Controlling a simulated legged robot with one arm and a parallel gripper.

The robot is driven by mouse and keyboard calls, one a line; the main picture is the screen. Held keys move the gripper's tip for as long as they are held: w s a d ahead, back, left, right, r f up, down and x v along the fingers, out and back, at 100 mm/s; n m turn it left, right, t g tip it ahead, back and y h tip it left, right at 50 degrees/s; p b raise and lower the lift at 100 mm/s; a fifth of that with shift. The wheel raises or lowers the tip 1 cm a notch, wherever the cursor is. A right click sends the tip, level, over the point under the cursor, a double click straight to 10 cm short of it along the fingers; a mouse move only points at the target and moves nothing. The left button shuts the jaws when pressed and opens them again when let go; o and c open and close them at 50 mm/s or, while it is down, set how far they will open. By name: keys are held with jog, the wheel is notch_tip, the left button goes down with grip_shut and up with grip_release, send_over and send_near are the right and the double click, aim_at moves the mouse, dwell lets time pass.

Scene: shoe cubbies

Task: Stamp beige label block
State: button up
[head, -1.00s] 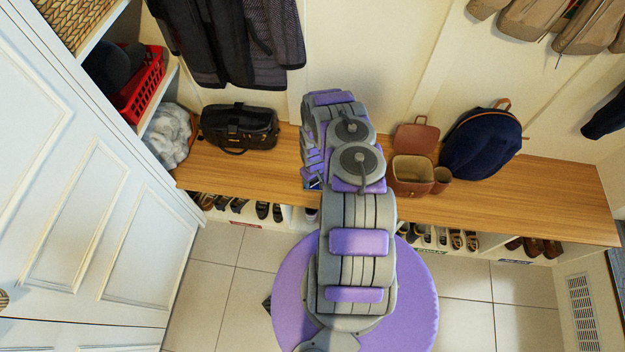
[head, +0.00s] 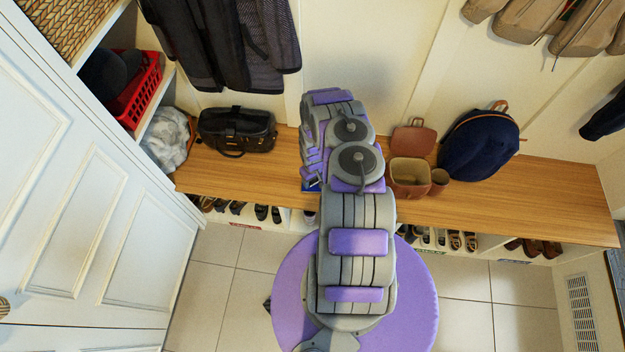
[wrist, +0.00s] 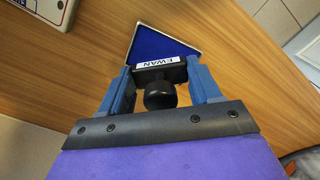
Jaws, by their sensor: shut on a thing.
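In the wrist view, my gripper (wrist: 159,88) has its blue fingers shut on a black stamp (wrist: 160,92) with a round knob and a white "EWAN" label. The stamp's front overlaps the near part of a blue ink pad (wrist: 165,45) lying on the wooden bench; I cannot tell whether they touch. A pale block (wrist: 42,9) with a dark mark lies partly out of view at the upper left; I cannot tell if it is the beige label block. In the head view my arm hides the gripper, and a blue edge of the pad (head: 311,186) shows beside it.
The wooden bench (head: 540,200) has free room at its right and left of my arm. A black bag (head: 237,130), an open brown bag (head: 410,175), a brown cup (head: 439,180) and a navy backpack (head: 480,145) stand on it. Shoes sit in cubbies below.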

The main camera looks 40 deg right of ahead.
jog(key=shift+a+r+p, duration=0.25)
jog(key=shift+r+p, duration=0.4)
jog(key=shift+r, duration=0.3)
jog(key=shift+a+r+p, duration=0.25)
jog(key=shift+r+p, duration=0.35)
jog(key=shift+r, duration=0.3)
jog(key=shift+d+r+p, duration=0.15)
jog(key=shift+r+p, duration=0.35)
jog(key=shift+r, duration=0.05)
jog(key=shift+d+r, duration=0.2)
jog(key=shift+d, duration=0.05)
jog(key=shift+a, duration=0.15)
